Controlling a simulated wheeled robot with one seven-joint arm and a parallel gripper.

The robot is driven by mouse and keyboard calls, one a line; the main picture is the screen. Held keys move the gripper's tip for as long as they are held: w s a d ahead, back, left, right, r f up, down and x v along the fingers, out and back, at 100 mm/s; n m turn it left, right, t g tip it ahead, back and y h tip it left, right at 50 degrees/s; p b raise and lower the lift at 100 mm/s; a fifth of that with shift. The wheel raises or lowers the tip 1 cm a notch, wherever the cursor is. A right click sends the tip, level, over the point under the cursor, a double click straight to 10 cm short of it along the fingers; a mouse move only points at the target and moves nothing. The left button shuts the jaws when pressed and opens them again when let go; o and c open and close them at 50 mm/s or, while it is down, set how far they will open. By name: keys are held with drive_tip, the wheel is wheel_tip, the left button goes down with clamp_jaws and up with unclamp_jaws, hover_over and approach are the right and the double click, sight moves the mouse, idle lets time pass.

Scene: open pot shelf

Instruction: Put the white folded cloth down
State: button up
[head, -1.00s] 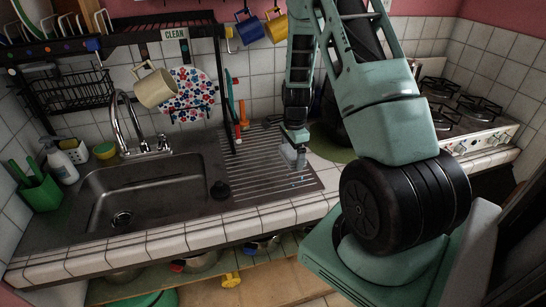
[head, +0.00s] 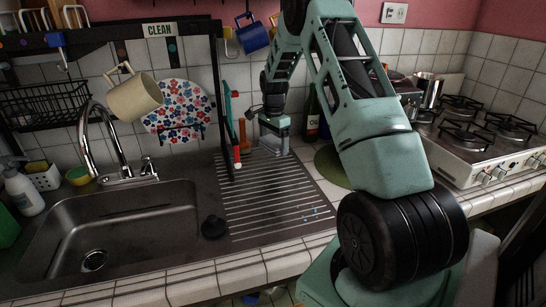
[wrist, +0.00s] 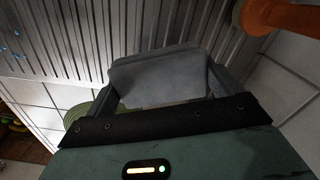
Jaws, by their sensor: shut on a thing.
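My gripper (head: 276,146) is shut on the white folded cloth (wrist: 155,78), which looks grey in the dim light. In the wrist view the cloth sits between the two fingers, with its wide face and rounded edge showing. In the head view the gripper hangs over the back part of the ridged metal drainboard (head: 265,195), near the tiled wall. The cloth is small and hard to make out there. I cannot tell whether it touches the drainboard.
A dark bottle (head: 311,115) and green round mat (head: 331,165) are right. A black plug (head: 214,227) lies by the sink (head: 130,215).

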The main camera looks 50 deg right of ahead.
sight(274, 163)
drive_tip(key=shift+f+p, duration=0.55)
drive_tip(key=shift+f, duration=2.2)
drive_tip(key=shift+f, duration=0.2)
drive_tip(key=o, duration=0.8)
drive_tip(key=shift+c, duration=0.2)
drive_tip(key=shift+r, duration=0.15)
wheel_tip(274, 163, up, 12)
drive_tip(key=b, duration=0.3)
